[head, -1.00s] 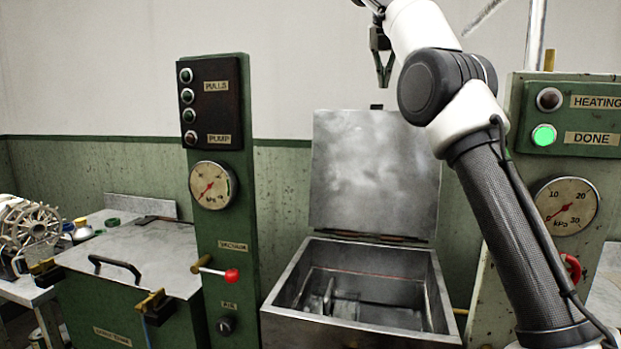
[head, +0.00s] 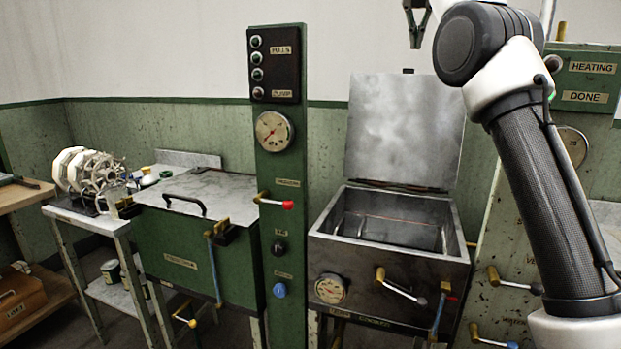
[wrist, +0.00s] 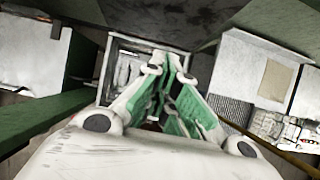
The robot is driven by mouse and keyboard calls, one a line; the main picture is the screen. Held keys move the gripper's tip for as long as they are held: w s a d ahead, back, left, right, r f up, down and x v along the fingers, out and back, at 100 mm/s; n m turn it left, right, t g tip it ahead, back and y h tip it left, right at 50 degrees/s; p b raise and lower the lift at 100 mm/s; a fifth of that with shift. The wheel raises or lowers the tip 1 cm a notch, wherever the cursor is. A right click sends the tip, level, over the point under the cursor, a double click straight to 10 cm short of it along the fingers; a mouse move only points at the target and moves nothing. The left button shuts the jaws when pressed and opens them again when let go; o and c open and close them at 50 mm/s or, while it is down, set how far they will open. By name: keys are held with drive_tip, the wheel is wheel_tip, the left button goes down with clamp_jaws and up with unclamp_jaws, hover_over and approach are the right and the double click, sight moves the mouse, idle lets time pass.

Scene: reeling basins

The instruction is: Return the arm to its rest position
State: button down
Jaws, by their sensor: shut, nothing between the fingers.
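My gripper (head: 417,22) is at the top of the head view, above and in front of the raised lid of the open metal basin. Its fingers point down and are shut with nothing between them. My arm rises on the right side of the head view and bends over near the top. In the wrist view my gripper (wrist: 168,110) shows as pale and green finger links, with the basin (wrist: 125,65) below and beyond it. The gripper is clear of the basin and touches nothing that I can see.
The open basin (head: 455,262) has its lid (head: 405,130) up. A green control column (head: 275,190) stands left of it, then a closed green tank (head: 180,255). A reel (head: 88,175) sits on a side table. A heating panel (head: 590,80) is partly hidden behind my arm.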

drive_tip(key=w+a+f+m, duration=0.2)
drive_tip(key=w+f+m, duration=0.3)
drive_tip(key=f+m, duration=0.45)
drive_tip(key=s+d+f+m+y, duration=0.1)
drive_tip(key=s+f+m, duration=0.3)
drive_tip(key=m, duration=0.4)
drive_tip(key=s+d+f+m, duration=0.3)
drive_tip(key=s+f, duration=0.3)
drive_tip(key=s, duration=0.8)
drive_tip(key=s+d+f+m, duration=0.4)
drive_tip(key=s+f+m, duration=0.2)
drive_tip(key=s, duration=0.9)
drive_tip(key=s+d+f+m, duration=0.3)
drive_tip(key=s+f+m, duration=0.2)
drive_tip(key=s, duration=0.9)
drive_tip(key=shift+s+d+f+g+y, duration=0.2)
drive_tip(key=shift+s+f+g+y, duration=0.15)
drive_tip(key=shift+f, duration=0.65)
drive_tip(key=c, duration=2.2)
unclamp_jaws()
